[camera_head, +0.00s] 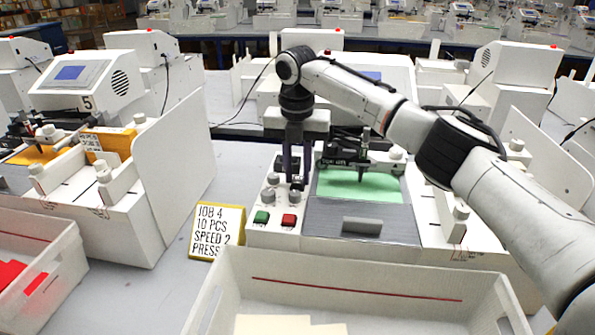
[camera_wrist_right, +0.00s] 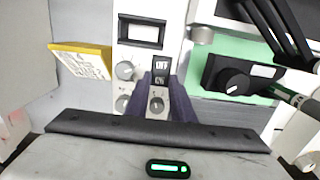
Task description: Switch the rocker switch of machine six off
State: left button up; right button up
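The middle machine (camera_head: 375,222) has a grey front flap and a green sheet; its number is hidden, and the machine to its left bears a 5. In the right wrist view its dark rocker switch (camera_wrist_right: 161,72) shows OFF above and ON below. I cannot tell which half is pressed in. My right gripper (camera_head: 296,182) points down over the control panel. Its two dark fingers have a gap between them, and in the wrist view the fingertips (camera_wrist_right: 160,80) flank the rocker and a grey knob. I cannot tell whether they touch the panel. My left gripper is out of view.
Green and red buttons (camera_head: 289,220) and several knobs sit close to the gripper. A yellow job card (camera_head: 216,231) stands to the left. A white bin (camera_head: 355,285) is in front. The black pen carriage (camera_head: 345,162) is just right of the fingers.

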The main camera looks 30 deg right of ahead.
aim_at(298, 183)
jog(key=o, duration=0.4)
jog(key=shift+c, duration=0.2)
jog(key=shift+r, duration=0.1)
notch_tip(298, 183, up, 10)
jog(key=shift+s+a, duration=0.15)
jog(key=shift+s, duration=0.15)
